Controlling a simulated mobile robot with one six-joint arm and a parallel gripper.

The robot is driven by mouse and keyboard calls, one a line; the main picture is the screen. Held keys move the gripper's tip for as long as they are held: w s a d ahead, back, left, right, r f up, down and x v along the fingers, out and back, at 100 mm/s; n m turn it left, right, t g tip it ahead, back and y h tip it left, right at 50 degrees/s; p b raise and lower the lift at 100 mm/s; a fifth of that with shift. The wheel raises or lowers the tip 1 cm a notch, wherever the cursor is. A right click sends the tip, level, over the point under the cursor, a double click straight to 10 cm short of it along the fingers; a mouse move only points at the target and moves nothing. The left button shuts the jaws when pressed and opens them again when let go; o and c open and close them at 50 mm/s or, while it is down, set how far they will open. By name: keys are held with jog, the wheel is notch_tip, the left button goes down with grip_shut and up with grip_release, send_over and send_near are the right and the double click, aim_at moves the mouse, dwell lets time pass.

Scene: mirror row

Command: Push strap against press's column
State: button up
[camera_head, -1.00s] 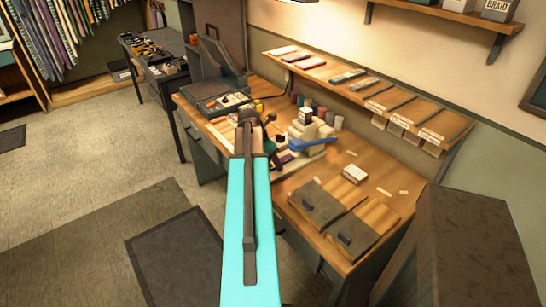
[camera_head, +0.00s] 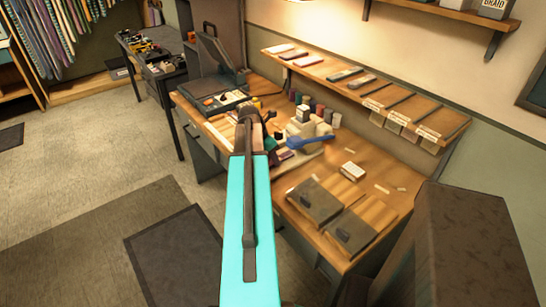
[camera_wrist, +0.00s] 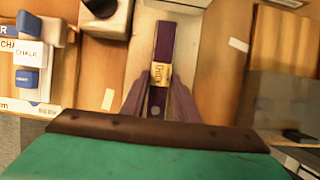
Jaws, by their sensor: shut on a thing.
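A purple strap (camera_wrist: 164,45) with a gold label or clasp and a hole near its near end shows in the wrist view. It lies lengthwise over a pale base. My gripper (camera_wrist: 160,100) has its purple fingers shut on the strap's near end. A cream press (camera_head: 303,129) with a blue lever stands on the bench in the head view. Its pale base (camera_wrist: 190,22) seems to lie under the strap's far end in the wrist view. My arm hides much of the grip in the head view. I cannot tell whether the strap touches the press's column.
A wooden bench (camera_head: 378,209) carries the press, dark trays (camera_head: 313,200) and a small white box (camera_head: 351,170). Coloured spools (camera_head: 318,110) and a shelf (camera_head: 375,95) are behind.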

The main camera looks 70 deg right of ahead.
aim_at(283, 156)
jog(key=shift+s+d+p, duration=0.25)
jog(key=shift+s+d, duration=0.3)
jog(key=shift+d, duration=0.35)
jog(key=shift+s+d+p, duration=0.2)
jog(key=shift+s+d, duration=0.35)
jog(key=shift+d, duration=0.3)
jog(key=shift+s, duration=0.1)
jog(key=o, duration=1.1)
jog(key=shift+d, duration=0.1)
jog(key=shift+o, duration=0.2)
jog(key=shift+a+r, duration=0.2)
jog(key=shift+r, duration=0.2)
jog(key=b+v, duration=0.2)
jog(key=v, duration=1.1)
jog(key=shift+d, duration=0.1)
